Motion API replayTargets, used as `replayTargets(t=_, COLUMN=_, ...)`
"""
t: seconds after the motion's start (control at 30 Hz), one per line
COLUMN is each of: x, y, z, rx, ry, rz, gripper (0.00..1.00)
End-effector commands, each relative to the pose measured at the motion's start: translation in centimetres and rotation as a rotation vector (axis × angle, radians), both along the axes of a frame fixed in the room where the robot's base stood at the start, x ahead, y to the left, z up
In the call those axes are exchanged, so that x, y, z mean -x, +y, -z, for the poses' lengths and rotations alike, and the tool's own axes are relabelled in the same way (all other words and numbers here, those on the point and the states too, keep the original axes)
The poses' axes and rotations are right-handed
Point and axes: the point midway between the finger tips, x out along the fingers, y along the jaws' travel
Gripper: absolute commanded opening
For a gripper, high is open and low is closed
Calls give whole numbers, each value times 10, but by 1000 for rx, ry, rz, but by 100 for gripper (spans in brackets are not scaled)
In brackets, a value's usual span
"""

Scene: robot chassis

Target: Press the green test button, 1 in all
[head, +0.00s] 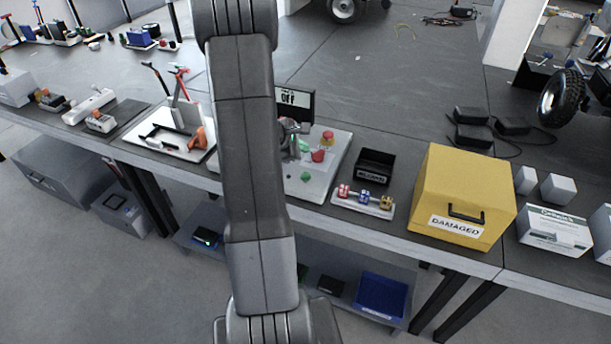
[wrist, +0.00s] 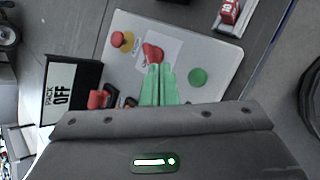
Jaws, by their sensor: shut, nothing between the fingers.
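The green button (wrist: 198,77) is a round cap on the pale test panel (wrist: 215,50). It also shows in the head view (head: 305,177) near the panel's front edge. My gripper (wrist: 157,68) has green fingers, shut together and empty. In the wrist view its tips lie to the left of the green button, over or near a red knob (wrist: 152,53). In the head view my gripper (head: 303,147) is mostly hidden behind my arm, above the panel and behind the green button. I see no contact with the button. A display (wrist: 60,92) reads "PACK OFF".
A red-topped yellow button (wrist: 122,40) sits beside the red knob. Red and black parts (wrist: 100,98) lie near the display. Right of the panel are a black bin (head: 374,168), a holder with small coloured blocks (head: 363,199) and a yellow "DAMAGED" box (head: 465,190).

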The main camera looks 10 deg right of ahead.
Motion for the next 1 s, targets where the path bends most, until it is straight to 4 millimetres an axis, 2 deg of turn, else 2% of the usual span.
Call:
replayTargets(t=0.03, x=1, y=0, z=10, rx=0, ry=2, rz=0, gripper=0)
replayTargets(t=0.4, x=0, y=0, z=63, rx=0, ry=-1, rz=1, gripper=0)
replayTargets(t=0.67, x=0, y=0, z=77, rx=0, ry=-1, rz=-1, gripper=0)
replayTargets(t=1.0, x=0, y=0, z=78, rx=0, ry=0, rz=0, gripper=0)
